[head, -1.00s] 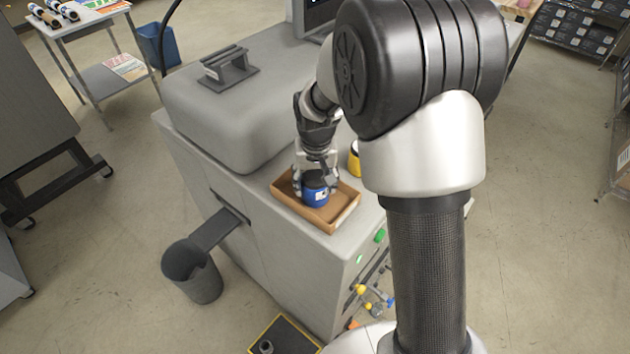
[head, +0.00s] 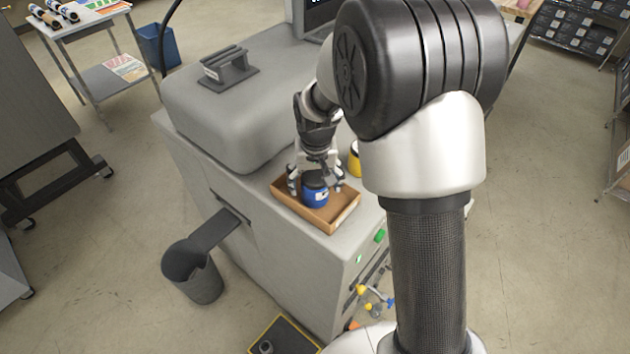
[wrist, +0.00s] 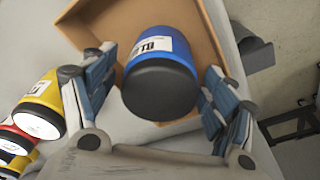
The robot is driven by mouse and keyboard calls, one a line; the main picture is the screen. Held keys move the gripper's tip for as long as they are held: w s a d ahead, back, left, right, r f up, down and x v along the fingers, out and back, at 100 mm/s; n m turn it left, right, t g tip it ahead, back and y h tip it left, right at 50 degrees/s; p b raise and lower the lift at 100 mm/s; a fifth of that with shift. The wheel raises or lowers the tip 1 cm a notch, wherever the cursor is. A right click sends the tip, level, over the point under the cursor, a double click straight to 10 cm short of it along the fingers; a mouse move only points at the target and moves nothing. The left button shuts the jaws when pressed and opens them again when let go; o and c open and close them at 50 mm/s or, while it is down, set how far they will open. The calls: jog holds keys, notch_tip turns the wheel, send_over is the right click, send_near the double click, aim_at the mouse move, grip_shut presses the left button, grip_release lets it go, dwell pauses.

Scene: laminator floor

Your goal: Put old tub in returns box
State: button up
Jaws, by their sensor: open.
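A blue tub (head: 315,195) with a black end and a white label sits in a shallow brown box (head: 347,214) on top of the grey machine. The tub also shows in the wrist view (wrist: 160,72), with its black end toward the camera and the box (wrist: 97,17) around it. My gripper (head: 316,184) is open, its fingers on either side of the blue tub. In the wrist view a gap shows between the tub and the right finger; the left finger is close to the tub. I cannot tell whether it touches.
A yellow tub (head: 354,161) stands beside the box, partly hidden by my arm. The wrist view shows it with a red tub (wrist: 10,138) and another yellow one at the left. The machine's rounded grey cover (head: 225,110) rises behind the box. A grey bin (head: 193,275) is below left.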

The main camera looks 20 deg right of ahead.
jog(key=r, duration=0.3)
jog(key=s+r, duration=0.1)
jog(key=r, duration=0.3)
jog(key=r+p, duration=0.1)
jog(key=r, duration=0.3)
jog(key=shift+s+a+r, duration=0.15)
jog(key=shift+s+r, duration=0.1)
jog(key=shift+s, duration=0.05)
jog(key=s+r+n+t, duration=0.1)
jog(key=s+r, duration=0.3)
jog(key=s, duration=0.9)
jog(key=s+r+t, duration=0.1)
jog(key=s+r, duration=0.3)
jog(key=s, duration=0.9)
jog(key=shift+d+r+n+t, duration=0.2)
jog(key=shift+r+n+t, duration=0.1)
jog(key=shift+n+t, duration=0.1)
